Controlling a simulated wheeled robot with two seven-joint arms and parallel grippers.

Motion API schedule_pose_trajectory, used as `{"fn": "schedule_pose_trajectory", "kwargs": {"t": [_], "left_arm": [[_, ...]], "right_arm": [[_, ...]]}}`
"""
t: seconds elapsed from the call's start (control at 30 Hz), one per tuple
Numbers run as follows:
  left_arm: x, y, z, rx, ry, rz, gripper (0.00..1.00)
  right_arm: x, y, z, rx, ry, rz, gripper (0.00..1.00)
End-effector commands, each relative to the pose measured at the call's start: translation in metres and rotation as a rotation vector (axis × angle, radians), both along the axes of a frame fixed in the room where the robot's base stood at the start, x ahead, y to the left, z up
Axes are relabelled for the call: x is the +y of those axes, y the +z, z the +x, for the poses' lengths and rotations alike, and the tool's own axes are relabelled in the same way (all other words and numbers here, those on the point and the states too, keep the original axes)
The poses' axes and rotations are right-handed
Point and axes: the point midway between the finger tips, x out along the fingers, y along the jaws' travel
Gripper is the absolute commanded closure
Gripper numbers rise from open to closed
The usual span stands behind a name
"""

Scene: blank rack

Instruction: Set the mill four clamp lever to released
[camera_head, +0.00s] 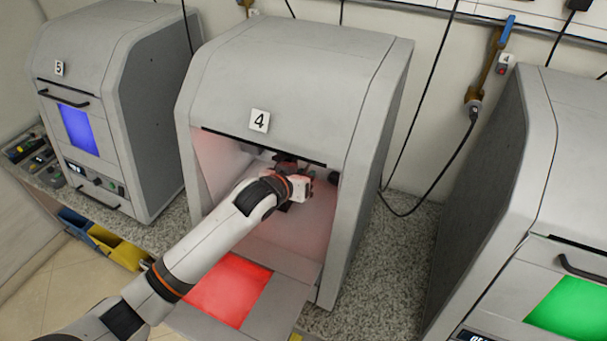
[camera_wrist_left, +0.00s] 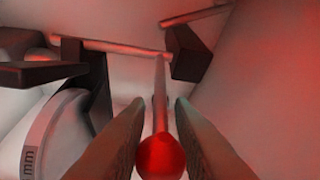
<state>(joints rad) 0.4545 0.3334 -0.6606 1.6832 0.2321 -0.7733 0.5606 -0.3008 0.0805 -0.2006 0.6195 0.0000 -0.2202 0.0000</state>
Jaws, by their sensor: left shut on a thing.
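The mill four (camera_head: 310,65) is the grey machine with the "4" label, and its front is open. My left gripper (camera_head: 304,184) is inside its chamber. In the left wrist view the clamp lever is a thin rod (camera_wrist_left: 159,85) with a round red knob (camera_wrist_left: 160,157). The fingers of my left gripper (camera_wrist_left: 157,118) are shut on the lever, one on each side, with the knob between them nearest the camera. In the head view my wrist hides the lever. My right gripper is not in view.
A red-lit panel (camera_head: 229,291) sits low at the front of mill four, below my forearm. Machine five (camera_head: 90,50) stands left, and another machine (camera_head: 565,190) with a green window stands right. In the wrist view, dark blocks (camera_wrist_left: 187,52) and a pale cylinder (camera_wrist_left: 55,140) flank the lever.

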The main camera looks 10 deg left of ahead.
Motion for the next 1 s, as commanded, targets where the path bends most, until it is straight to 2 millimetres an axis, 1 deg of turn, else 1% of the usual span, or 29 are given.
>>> {"fn": "schedule_pose_trajectory", "kwargs": {"t": [0.1,0.3,0.83,0.93,0.97,1.0], "left_arm": [[0.000,0.006,0.000,0.054,0.000,0.018,1.00],[0.000,0.010,0.000,0.115,0.000,0.039,1.00],[0.001,0.011,0.000,0.137,0.001,0.045,1.00],[0.001,0.011,0.000,0.136,0.001,0.045,1.00],[0.001,0.011,0.000,0.136,0.001,0.045,1.00],[0.001,0.011,0.000,0.136,0.001,0.045,1.00]], "right_arm": [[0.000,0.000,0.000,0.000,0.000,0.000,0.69],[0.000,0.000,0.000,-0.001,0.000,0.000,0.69],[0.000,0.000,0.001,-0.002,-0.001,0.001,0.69],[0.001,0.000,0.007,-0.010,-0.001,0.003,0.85],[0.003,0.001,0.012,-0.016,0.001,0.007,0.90],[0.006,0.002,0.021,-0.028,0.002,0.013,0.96]]}}
